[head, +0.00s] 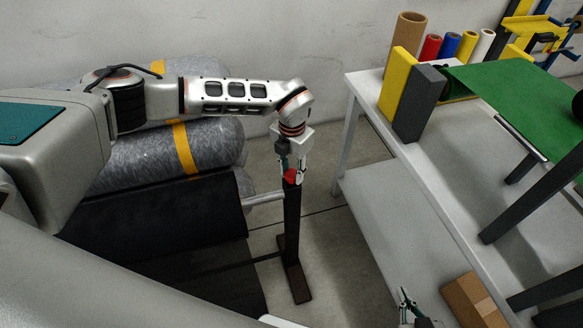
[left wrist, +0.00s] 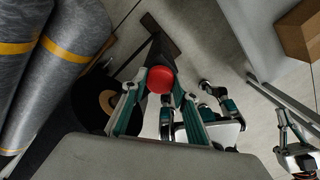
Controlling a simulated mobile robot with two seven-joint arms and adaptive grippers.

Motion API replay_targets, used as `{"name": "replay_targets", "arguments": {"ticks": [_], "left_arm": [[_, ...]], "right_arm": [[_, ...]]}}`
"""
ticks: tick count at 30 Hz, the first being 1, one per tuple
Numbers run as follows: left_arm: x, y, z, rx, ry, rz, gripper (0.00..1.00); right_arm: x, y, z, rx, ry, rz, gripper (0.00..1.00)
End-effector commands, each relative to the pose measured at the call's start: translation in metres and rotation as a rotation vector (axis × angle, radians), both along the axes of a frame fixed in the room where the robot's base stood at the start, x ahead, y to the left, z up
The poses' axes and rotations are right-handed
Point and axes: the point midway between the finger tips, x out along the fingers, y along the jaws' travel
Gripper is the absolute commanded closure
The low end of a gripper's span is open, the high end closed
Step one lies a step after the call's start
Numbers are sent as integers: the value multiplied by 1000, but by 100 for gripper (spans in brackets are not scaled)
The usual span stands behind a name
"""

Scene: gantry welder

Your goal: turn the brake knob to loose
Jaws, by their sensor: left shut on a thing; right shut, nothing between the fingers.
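The red round brake knob (head: 290,175) sits at the top of a dark upright post (head: 292,222) beside the end of a black roll. My left gripper (head: 293,171) reaches down onto the knob from above and is shut on it. In the left wrist view the knob (left wrist: 160,79) shows between the two fingertips of my left gripper (left wrist: 161,81). The fingers partly cover it, and I see no marking for its setting. My right gripper (head: 406,295) is at the bottom edge of the head view, shut and empty, apart from the post.
A black roll (head: 150,225) and grey rolls with yellow bands (head: 150,158) lie left of the post. A white table (head: 440,165) with a lower shelf stands right, holding yellow and grey blocks. A cardboard box (head: 474,302) is at bottom right. Floor between is clear.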

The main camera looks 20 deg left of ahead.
Motion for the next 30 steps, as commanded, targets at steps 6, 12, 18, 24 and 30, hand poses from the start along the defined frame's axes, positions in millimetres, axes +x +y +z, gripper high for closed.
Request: {"name": "replay_targets", "arguments": {"ticks": [6,12,18,24,30], "left_arm": [[0,0,2,0,1,207,93],[0,0,2,0,1,397,93],[0,0,2,-1,1,587,93],[0,0,1,0,0,777,93],[0,0,1,0,1,968,93]], "right_arm": [[3,0,18,0,-11,0,100],[5,0,29,1,-17,0,100],[6,0,36,0,-18,0,100],[6,-1,42,0,-16,-1,100],[5,-1,46,-1,-13,-1,100]]}}
